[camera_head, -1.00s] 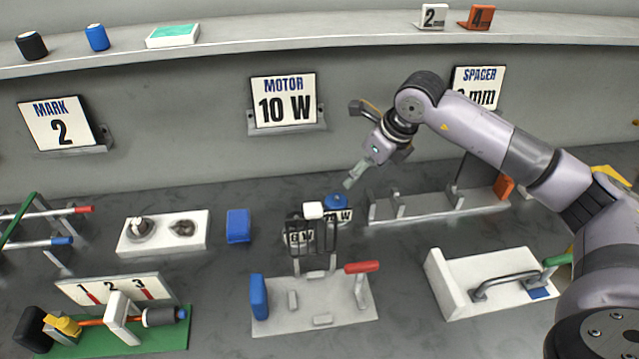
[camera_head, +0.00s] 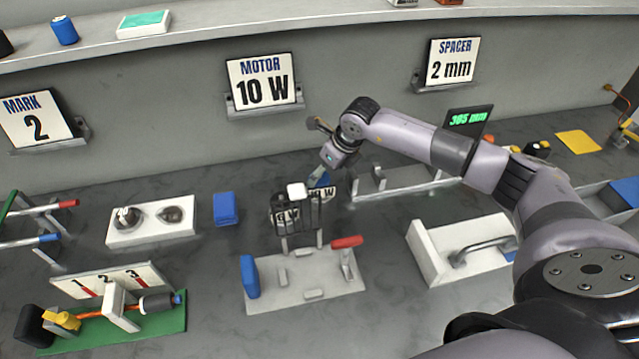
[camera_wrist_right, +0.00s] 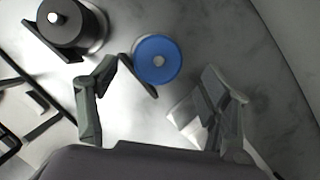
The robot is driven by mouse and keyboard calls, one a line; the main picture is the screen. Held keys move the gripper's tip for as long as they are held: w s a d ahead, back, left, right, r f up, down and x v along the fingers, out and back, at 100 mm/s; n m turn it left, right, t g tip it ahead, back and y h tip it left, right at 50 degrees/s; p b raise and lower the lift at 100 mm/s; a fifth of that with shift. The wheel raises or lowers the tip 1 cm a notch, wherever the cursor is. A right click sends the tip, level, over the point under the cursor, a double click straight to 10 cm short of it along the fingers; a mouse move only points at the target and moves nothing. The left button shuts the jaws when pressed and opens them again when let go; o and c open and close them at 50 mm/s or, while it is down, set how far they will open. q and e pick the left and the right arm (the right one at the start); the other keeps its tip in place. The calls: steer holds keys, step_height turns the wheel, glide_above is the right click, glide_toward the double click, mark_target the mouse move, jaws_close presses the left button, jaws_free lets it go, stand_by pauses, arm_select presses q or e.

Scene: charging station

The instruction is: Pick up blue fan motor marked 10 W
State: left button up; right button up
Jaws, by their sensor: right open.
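A blue round motor (camera_wrist_right: 157,60) with a pale central shaft stands between and just ahead of my right gripper's fingertips in the wrist view. In the head view the blue motor (camera_head: 323,180) is partly covered by my right gripper (camera_head: 316,176), which is right above it. My right gripper (camera_wrist_right: 160,88) is open and empty, with a finger to each side. The label plate in front of the blue motor is partly hidden, so its number cannot be read. A wall sign (camera_head: 264,82) reads MOTOR 10 W. My left gripper is out of view.
A black motor (camera_wrist_right: 65,22) stands close by at the upper left of the wrist view. A grey fixture (camera_head: 305,278) with a red handle stands in front of the motors. A blue block (camera_head: 226,208) lies to the left, and a grey rack stands to the right.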

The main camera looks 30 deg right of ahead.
mark_target(321, 178)
steer(key=p+x, duration=0.1)
steer(key=x, duration=0.4)
steer(key=shift+a, duration=0.15)
steer(key=shift+s, duration=0.1)
steer(key=c, duration=1.4)
steer(key=shift+r, duration=0.1)
steer(key=shift+c, duration=0.2)
steer(key=shift+r, duration=0.1)
